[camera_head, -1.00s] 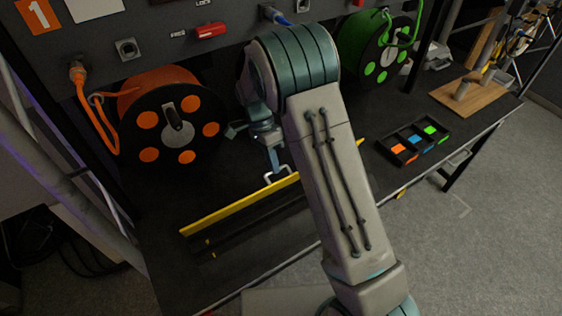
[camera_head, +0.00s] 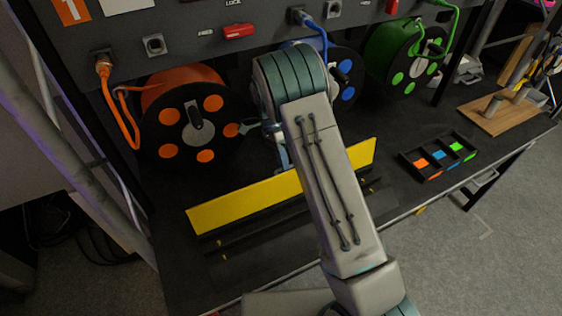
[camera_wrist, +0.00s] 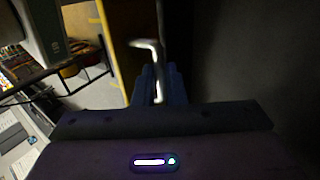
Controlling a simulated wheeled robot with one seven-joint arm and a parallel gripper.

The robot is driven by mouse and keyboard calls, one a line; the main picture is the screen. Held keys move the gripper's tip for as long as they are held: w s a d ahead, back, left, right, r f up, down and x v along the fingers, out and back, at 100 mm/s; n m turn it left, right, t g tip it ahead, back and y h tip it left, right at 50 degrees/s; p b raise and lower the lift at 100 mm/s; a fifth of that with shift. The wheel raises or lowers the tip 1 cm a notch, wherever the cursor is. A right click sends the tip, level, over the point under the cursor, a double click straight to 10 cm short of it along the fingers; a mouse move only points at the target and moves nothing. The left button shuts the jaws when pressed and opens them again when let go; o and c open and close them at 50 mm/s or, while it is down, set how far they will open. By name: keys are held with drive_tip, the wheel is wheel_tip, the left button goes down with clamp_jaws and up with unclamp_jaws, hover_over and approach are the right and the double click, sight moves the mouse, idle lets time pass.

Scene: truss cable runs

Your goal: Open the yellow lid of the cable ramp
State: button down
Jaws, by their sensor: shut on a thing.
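The yellow lid (camera_head: 245,203) of the cable ramp stands raised at a steep angle along the back of the black ramp base (camera_head: 235,237), its broad yellow face toward the head camera. My arm covers part of the lid and base. My gripper (camera_head: 284,157) is behind the lid's top edge in the head view, its tips hidden there. In the wrist view my gripper (camera_wrist: 157,82) is shut on a pale bent handle (camera_wrist: 151,46), beside the lid's yellow edge (camera_wrist: 119,45). How the handle joins the lid is too dark to tell.
Cable reels in orange (camera_head: 188,125), blue (camera_head: 346,75) and green (camera_head: 395,55) stand behind the ramp, below a grey panel. The orange reel is close to my wrist. A black compartment tray (camera_head: 438,157) and a wooden board (camera_head: 497,111) are at the right.

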drive_tip(key=shift+s+f, duration=0.15)
drive_tip(key=shift+f, duration=0.2)
drive_tip(key=c, duration=1.5)
unclamp_jaws()
drive_tip(key=shift+w+r, duration=0.1)
drive_tip(key=shift+w, duration=0.1)
drive_tip(key=s+d+r+b, duration=0.4)
drive_tip(key=d+r, duration=0.7)
